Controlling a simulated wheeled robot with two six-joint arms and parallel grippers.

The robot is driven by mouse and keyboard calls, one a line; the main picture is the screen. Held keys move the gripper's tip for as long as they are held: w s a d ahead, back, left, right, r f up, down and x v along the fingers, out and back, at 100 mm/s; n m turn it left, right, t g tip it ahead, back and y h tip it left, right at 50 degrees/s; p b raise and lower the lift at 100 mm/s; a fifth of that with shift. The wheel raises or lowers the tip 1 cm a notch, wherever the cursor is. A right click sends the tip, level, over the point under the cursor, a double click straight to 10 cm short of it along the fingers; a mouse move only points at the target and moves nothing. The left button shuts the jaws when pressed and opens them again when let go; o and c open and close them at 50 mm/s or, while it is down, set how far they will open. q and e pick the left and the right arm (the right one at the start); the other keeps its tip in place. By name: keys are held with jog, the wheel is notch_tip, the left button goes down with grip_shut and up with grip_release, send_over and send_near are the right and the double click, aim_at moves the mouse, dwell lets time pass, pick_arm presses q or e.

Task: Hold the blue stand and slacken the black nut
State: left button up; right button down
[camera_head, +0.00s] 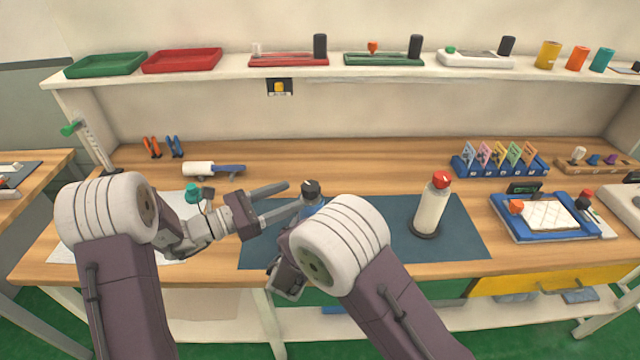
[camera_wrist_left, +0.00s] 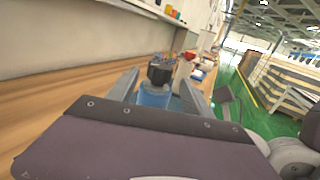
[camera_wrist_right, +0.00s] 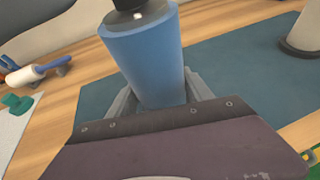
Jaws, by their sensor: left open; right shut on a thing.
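The blue stand (camera_wrist_right: 147,55) stands upright on the dark mat, a blue cylinder in the right wrist view. The black nut (camera_head: 311,188) sits on its top; it also shows in the left wrist view (camera_wrist_left: 160,69). My right gripper (camera_wrist_right: 155,95) is shut on the blue stand, its fingers on either side of the lower body. In the head view my right arm hides most of the stand. My left gripper (camera_head: 280,199) is open, its two fingers pointing right toward the nut, one behind and one in front. In the left wrist view the nut shows between the fingertips; contact cannot be told.
A white bottle with a red cap (camera_head: 432,205) stands on the dark mat (camera_head: 465,235) to the right. A white roller (camera_head: 198,169) and a teal object (camera_head: 193,193) lie to the left. A blue tray (camera_head: 510,228) and card rack (camera_head: 500,170) are farther right.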

aim_at(318, 185)
pick_arm(q)
jog(key=x, duration=0.9)
jog(key=shift+w+d, duration=0.2)
jog(key=shift+d, duration=0.15)
